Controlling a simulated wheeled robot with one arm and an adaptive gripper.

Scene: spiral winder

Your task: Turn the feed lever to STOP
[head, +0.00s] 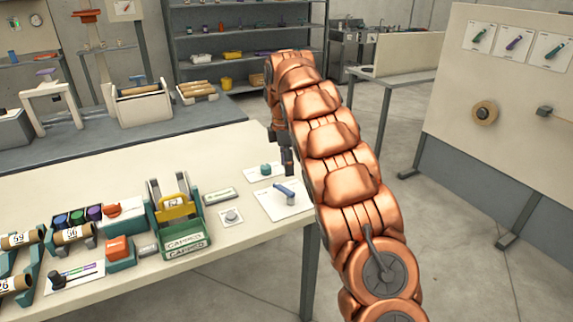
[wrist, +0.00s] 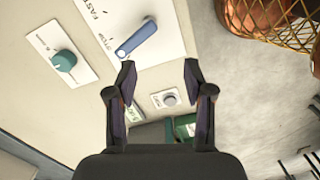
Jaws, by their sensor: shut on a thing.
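The feed lever (wrist: 137,38) is a blue bar on a white plate (wrist: 160,12) marked FAST and STOP. In the head view the blue lever (head: 284,189) sits on its plate near the table's right end. My gripper (wrist: 159,68) points down at the table, its two dark fingers apart with a clear gap and nothing visible between them. The lever's lower left end shows just past the left fingertip. I cannot tell whether they touch. In the head view my gripper (head: 288,162) is above and behind the lever, its fingertips hard to make out.
A teal knob (wrist: 64,61) on its own plate is left of the lever in the wrist view. A grey button (wrist: 169,99) is below it. On the table stand a green holder with a yellow handle (head: 176,208) and several coloured rolls. The table's right edge is close by.

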